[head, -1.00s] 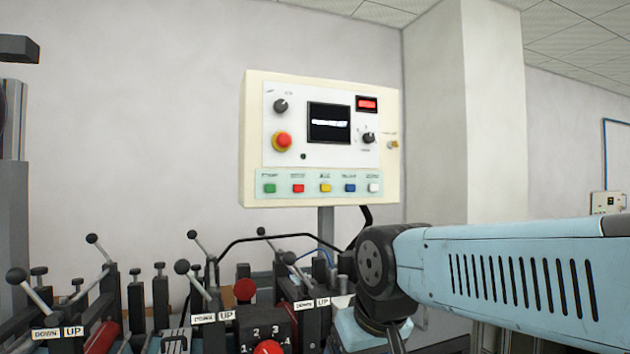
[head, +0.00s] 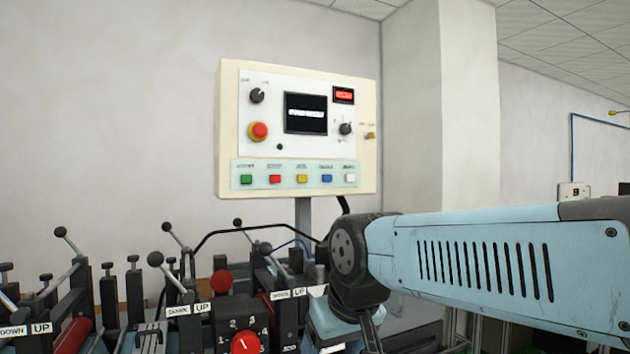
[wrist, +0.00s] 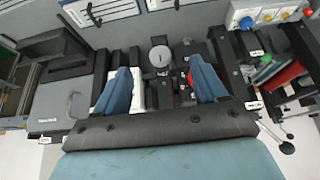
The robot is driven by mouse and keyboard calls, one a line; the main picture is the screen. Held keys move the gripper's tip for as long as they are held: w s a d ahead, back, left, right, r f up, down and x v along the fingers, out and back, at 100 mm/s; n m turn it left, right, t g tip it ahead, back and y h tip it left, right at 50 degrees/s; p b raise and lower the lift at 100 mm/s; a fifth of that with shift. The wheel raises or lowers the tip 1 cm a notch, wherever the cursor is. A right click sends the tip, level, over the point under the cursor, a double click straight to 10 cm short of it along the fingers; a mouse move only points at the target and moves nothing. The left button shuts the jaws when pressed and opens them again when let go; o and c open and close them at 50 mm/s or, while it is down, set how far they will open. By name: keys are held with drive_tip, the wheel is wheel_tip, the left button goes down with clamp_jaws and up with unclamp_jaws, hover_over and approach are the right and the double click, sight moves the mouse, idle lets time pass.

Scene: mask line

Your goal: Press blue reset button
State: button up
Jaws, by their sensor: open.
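The blue button (head: 327,178) sits in the bottom row of the cream control panel (head: 367,150), between the yellow button (head: 302,179) and the white button (head: 350,178). My arm reaches in from the right in the head view, below and in front of the panel, and its end bends downward. My gripper (wrist: 160,88) shows in the wrist view with its two blue fingers wide apart and nothing between them. It is over the machine bed, apart from the panel. The blue button is not identifiable in the wrist view.
The panel also carries a green button (head: 246,179), a red button (head: 275,179), a red emergency knob (head: 258,131) and a lit screen (head: 306,113). Levers with black knobs (head: 155,258) and a red dial (head: 245,343) stand below. Wall space left of the panel is clear.

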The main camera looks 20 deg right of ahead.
clamp_jaws()
idle(0.5)
idle(0.9)
